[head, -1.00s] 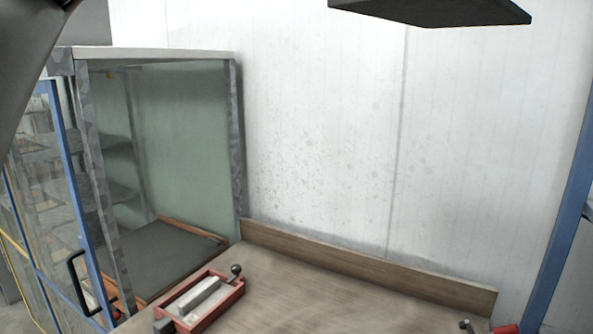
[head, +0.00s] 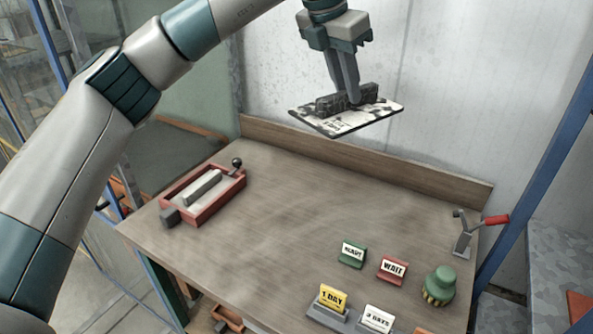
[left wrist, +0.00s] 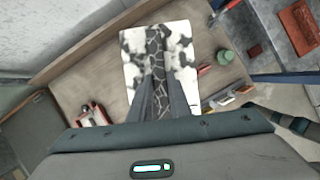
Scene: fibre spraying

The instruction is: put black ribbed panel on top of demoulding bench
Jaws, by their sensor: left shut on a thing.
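My left gripper (head: 352,98) is shut on a thin flat panel (head: 322,119) with black and white patches and a dark raised strip on top. It holds the panel roughly level in the air above the back part of the wooden demoulding bench (head: 285,205). In the left wrist view the panel (left wrist: 183,50) spreads out beyond the fingers (left wrist: 160,88), with the bench (left wrist: 100,75) below. The panel's underside is hidden. My right gripper is not in view.
A red tray device (head: 205,195) stands at the bench's left. Green (head: 352,254) and red signs (head: 393,269), a yellow sign (head: 333,297), a green-topped brush (head: 439,283) and a red-handled clamp (head: 464,240) stand toward the front right. The bench middle is clear.

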